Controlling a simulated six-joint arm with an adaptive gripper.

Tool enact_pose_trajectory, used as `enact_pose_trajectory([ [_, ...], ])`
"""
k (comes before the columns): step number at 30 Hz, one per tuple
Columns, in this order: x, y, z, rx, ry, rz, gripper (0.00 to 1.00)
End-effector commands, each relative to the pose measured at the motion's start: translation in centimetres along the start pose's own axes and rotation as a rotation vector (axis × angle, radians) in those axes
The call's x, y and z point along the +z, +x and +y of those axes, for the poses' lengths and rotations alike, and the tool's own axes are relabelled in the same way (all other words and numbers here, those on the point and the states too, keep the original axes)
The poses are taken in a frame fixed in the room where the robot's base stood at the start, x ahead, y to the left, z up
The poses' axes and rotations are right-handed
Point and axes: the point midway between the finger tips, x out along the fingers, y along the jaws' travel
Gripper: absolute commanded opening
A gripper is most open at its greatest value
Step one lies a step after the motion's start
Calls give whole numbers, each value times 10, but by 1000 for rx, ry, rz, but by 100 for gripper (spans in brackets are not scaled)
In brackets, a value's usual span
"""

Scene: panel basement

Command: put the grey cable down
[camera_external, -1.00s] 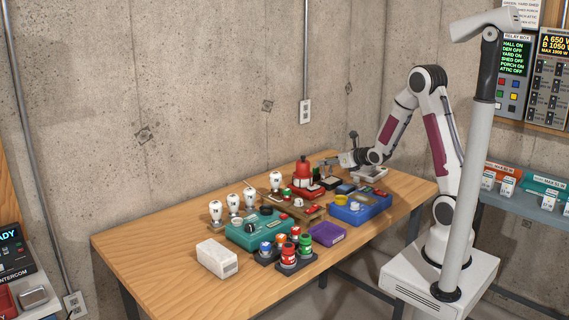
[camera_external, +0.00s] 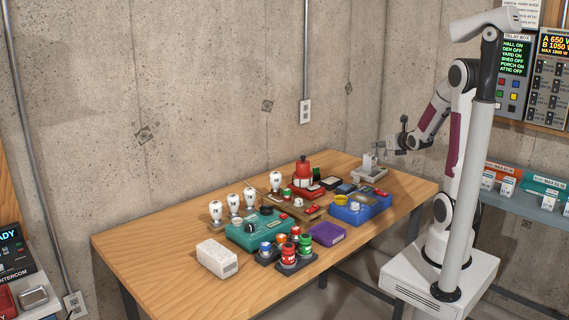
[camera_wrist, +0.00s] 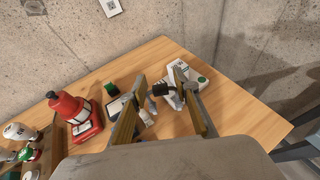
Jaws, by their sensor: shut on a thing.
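My gripper (camera_external: 384,148) is above the far right end of the table, just over the white-grey device (camera_external: 370,173). In the wrist view my gripper (camera_wrist: 160,74) has its two fingers on either side of a small dark piece (camera_wrist: 160,89). This looks like part of the grey cable, but its shape is hard to make out. A short grey piece hangs beside it. The white device (camera_wrist: 202,82) lies behind the right finger in that view. The rest of the cable cannot be made out.
White bulbs (camera_external: 233,203) stand at the left. The table's far right corner (camera_wrist: 255,115) is bare.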

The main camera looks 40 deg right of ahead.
Motion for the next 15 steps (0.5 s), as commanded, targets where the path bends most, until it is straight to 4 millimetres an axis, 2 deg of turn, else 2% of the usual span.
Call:
enact_pose_trajectory([
  [1,5,-7,-12,-26,9,-5,14],
  [6,19,-27,-46,-103,37,-8,14],
  [15,41,-55,-92,-208,74,-8,14],
])
